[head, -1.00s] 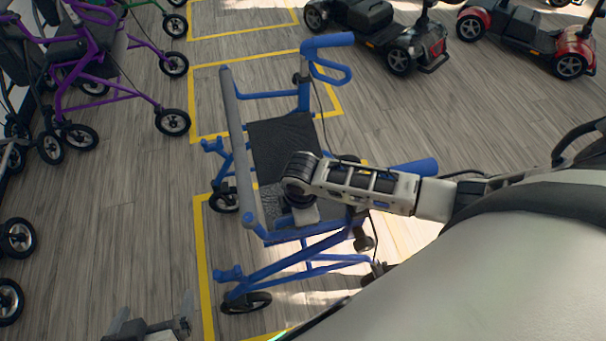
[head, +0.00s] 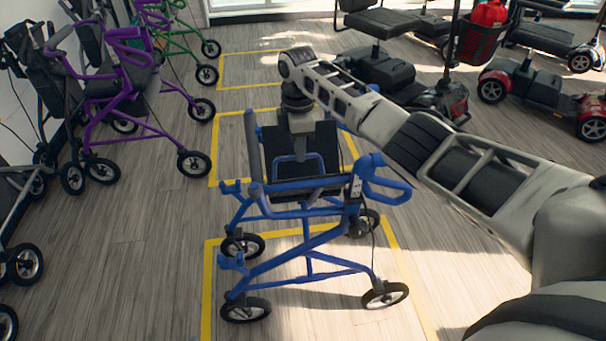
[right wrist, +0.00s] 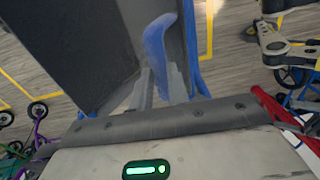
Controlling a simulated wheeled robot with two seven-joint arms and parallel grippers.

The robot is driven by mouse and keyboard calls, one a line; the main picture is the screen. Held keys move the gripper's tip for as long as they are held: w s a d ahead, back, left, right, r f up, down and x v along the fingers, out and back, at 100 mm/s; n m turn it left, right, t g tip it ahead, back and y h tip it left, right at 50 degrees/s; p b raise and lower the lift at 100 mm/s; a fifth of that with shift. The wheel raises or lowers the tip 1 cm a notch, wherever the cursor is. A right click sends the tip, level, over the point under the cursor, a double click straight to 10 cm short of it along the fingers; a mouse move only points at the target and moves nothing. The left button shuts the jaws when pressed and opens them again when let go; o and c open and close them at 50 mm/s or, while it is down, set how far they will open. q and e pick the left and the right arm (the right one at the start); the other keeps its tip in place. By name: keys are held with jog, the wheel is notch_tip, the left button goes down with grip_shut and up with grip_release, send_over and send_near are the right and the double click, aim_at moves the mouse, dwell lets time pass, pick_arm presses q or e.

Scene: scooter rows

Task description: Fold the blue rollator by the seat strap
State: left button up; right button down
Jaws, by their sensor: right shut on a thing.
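The blue rollator (head: 312,265) stands upright on its wheels inside a yellow floor outline, below the middle of the head view. Its black seat (head: 276,142) shows between the side frames. My right gripper (head: 300,150) reaches down over the seat from above. In the right wrist view its fingers (right wrist: 160,85) are shut on a blue, strap-like piece (right wrist: 158,42), with a dark panel close on the left. In the head view the fingertips and the grip itself are mostly hidden. My left gripper does not show in the head view.
A purple rollator (head: 110,105) and a green one (head: 172,38) stand to the left. Dark and red mobility scooters (head: 545,95) stand at the back right. Bare wooden floor (head: 150,270) lies left of the blue rollator.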

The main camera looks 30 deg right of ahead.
jog(key=shift+w+d+r+b, duration=0.15)
jog(key=shift+w+d+b, duration=0.25)
jog(key=shift+w, duration=0.3)
jog(key=shift+w+d+r+b, duration=0.1)
jog(key=shift+w+d+b, duration=0.05)
jog(key=shift+w+b, duration=0.45)
jog(key=c, duration=1.5)
grip_release()
jog(key=shift+f, duration=0.15)
jog(key=shift+o, duration=0.8)
jog(key=shift+w+f, duration=0.2)
jog(key=shift+w, duration=0.1)
notch_tip(320, 180, up, 16)
jog(key=p, duration=0.1)
jog(key=shift+w, duration=0.35)
jog(key=shift+r, duration=0.1)
